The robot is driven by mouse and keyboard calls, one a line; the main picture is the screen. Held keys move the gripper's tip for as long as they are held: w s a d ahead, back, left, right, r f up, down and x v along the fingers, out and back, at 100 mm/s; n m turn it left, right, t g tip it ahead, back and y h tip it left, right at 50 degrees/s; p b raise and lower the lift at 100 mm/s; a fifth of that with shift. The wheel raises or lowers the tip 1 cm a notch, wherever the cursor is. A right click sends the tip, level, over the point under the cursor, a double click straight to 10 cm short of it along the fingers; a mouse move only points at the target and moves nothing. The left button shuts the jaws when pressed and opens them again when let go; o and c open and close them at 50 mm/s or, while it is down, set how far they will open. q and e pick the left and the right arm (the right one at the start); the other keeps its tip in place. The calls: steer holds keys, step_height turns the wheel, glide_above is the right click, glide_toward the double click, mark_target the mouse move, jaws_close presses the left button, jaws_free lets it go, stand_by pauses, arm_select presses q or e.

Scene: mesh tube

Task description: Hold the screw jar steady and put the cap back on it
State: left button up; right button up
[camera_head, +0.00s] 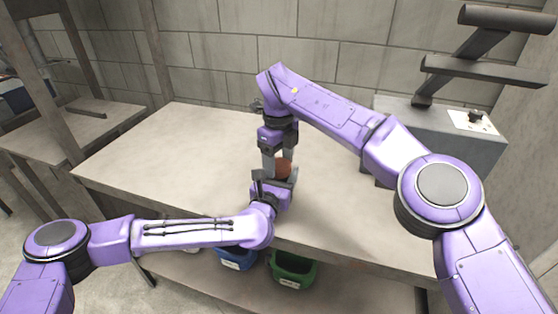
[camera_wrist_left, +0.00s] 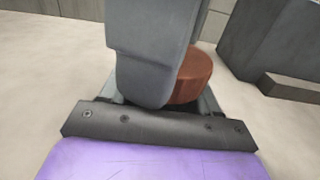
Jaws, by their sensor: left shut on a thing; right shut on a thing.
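A reddish-brown round piece with a flat top, part of the screw jar (camera_head: 284,168), shows between my two grippers near the table's front edge; it also shows in the left wrist view (camera_wrist_left: 198,75). My left gripper (camera_head: 276,177) reaches in from the front and is shut on the jar low down. My right gripper (camera_head: 279,160) points down from above and is shut on the cap. Its grey finger (camera_wrist_left: 155,50) covers much of the jar in the left wrist view. Jar and cap cannot be clearly told apart, and whether they touch is hidden.
The pale table (camera_head: 150,160) is clear to the left. A grey machine (camera_head: 450,140) with a dark arm stands at the back right. A blue bin (camera_head: 235,260) and a green bin (camera_head: 293,270) are below the table's front edge. A block wall stands behind.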

steer(key=shift+w+d+f, duration=0.1)
steer(key=shift+d+f, duration=0.1)
steer(key=shift+f, duration=0.1)
stand_by(0.5)
steer(key=shift+f, duration=0.4)
stand_by(1.0)
steer(key=o, duration=0.8)
steer(key=shift+s, duration=0.2)
steer(key=shift+r, duration=0.25)
steer(key=r, duration=0.3)
steer(key=shift+w+a, duration=0.1)
steer(key=shift+w, duration=0.1)
steer(key=shift+s+r, duration=0.1)
steer(key=shift+r, duration=0.35)
